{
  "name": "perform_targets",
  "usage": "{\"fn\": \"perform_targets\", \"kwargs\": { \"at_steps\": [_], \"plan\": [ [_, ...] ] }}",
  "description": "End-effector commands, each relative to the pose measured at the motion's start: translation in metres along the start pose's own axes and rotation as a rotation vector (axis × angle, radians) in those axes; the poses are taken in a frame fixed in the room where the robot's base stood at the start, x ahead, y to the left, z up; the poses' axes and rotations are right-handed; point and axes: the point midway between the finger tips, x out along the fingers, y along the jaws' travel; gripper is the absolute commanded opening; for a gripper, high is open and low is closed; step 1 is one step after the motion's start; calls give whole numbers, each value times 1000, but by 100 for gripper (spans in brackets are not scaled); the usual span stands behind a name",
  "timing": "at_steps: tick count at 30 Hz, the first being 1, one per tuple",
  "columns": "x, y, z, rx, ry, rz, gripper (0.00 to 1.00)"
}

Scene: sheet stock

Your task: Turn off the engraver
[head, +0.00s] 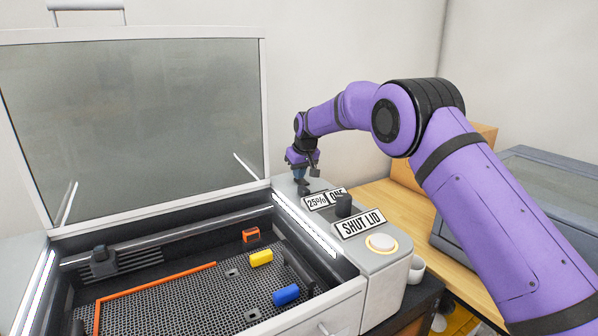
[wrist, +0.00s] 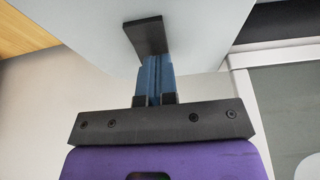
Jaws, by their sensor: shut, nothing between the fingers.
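The engraver (head: 385,270) is a pale grey machine with its glass lid (head: 135,120) raised. Its right-hand panel carries a black knob (head: 343,205), a round white button (head: 381,242) with a glowing yellowish ring, and labels reading "25%", a partly hidden one, and "SHUT LID". My gripper (head: 301,178) is over the far end of this panel, fingers down. In the wrist view the blue fingers (wrist: 154,62) are shut together, their tips at a dark flat piece (wrist: 146,36) on the pale surface. I cannot tell whether they touch it.
The open bed holds a yellow block (head: 261,258), a blue block (head: 286,295), an orange bracket (head: 251,235) and a long orange strip (head: 155,281). A white mug (head: 416,269) stands right of the engraver. A grey glass-topped case (head: 540,200) is behind my arm.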

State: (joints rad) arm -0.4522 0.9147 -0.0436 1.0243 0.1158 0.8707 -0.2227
Motion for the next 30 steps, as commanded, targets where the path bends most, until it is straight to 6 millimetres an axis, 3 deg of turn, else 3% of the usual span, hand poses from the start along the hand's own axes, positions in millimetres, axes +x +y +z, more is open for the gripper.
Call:
{"fn": "perform_targets", "kwargs": {
  "at_steps": [6, 30],
  "plan": [
    [11, 1, -1, 1, 0, 0, 0],
    [6, 0, 17, 1, -13, -2, 0]
  ]
}}
